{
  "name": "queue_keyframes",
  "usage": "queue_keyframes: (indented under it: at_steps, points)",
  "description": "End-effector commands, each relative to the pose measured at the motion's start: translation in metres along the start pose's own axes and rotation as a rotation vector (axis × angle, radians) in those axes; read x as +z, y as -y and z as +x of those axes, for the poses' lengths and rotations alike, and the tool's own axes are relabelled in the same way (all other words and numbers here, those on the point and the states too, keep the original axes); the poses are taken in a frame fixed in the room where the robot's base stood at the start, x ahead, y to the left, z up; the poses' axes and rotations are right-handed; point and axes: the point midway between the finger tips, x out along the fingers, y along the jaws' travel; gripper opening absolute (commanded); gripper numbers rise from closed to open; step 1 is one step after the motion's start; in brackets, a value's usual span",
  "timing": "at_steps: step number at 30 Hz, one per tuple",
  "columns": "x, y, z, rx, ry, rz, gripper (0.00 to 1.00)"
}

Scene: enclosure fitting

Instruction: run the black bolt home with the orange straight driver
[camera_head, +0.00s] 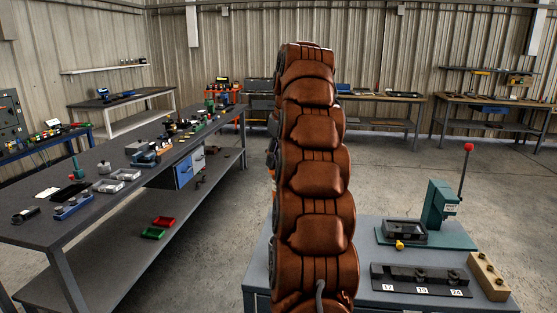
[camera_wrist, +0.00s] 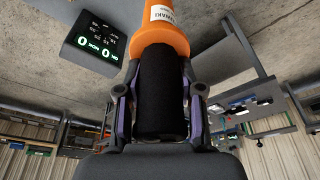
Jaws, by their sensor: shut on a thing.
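In the wrist view my gripper (camera_wrist: 160,95) is shut around the black grip of the orange straight driver (camera_wrist: 160,42). The driver's orange part, with a white label, runs off the top edge, so its tip is out of sight. In the head view my brown arm fills the middle and hides my gripper and the driver. I cannot make out the black bolt in either view.
A dark box with green digits (camera_wrist: 96,42) is beside the driver. A green press (camera_head: 440,207), a black numbered rack (camera_head: 420,280) and a tan block with holes (camera_head: 488,275) stand on the near table (camera_head: 375,303). A cluttered long bench (camera_head: 45,235) is at left; open floor lies behind.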

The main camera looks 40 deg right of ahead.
Motion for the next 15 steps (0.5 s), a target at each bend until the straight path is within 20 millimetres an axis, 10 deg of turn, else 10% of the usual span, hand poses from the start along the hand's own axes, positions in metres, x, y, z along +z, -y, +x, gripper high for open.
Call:
queue_keyframes:
  at_steps: [15]
  points:
    - [-0.008, 0.000, -0.029, 0.001, -0.003, 0.000, 0.00]
